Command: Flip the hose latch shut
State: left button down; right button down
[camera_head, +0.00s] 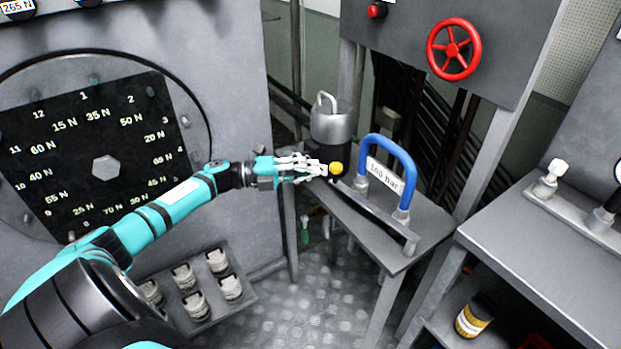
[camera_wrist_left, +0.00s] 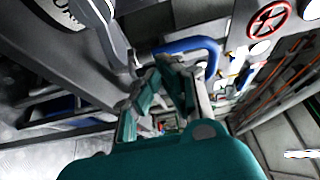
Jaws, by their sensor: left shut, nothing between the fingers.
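A blue U-shaped hose (camera_head: 391,146) stands upright on a narrow grey bench, with a white "bar" label between its legs. A yellow ball knob (camera_head: 336,168), which may belong to the latch, sits left of the hose's left leg. My left gripper (camera_head: 324,169) is shut and empty, its fingertips right at the knob's left side; I cannot tell whether they touch it. In the left wrist view the blue hose (camera_wrist_left: 205,44) arches just beyond my left fingers (camera_wrist_left: 168,80). The latch's own shape is not clear. My right gripper is out of view.
A grey metal canister (camera_head: 333,124) stands behind the knob on the bench (camera_head: 425,222). A red handwheel (camera_head: 454,49) is on the panel above. A round dial board (camera_head: 106,168) is at left, and a grey table (camera_head: 540,235) at right. The floor between is open.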

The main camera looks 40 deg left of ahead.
pick_arm(q)
jog(key=v, duration=1)
jog(key=shift+w, duration=0.1)
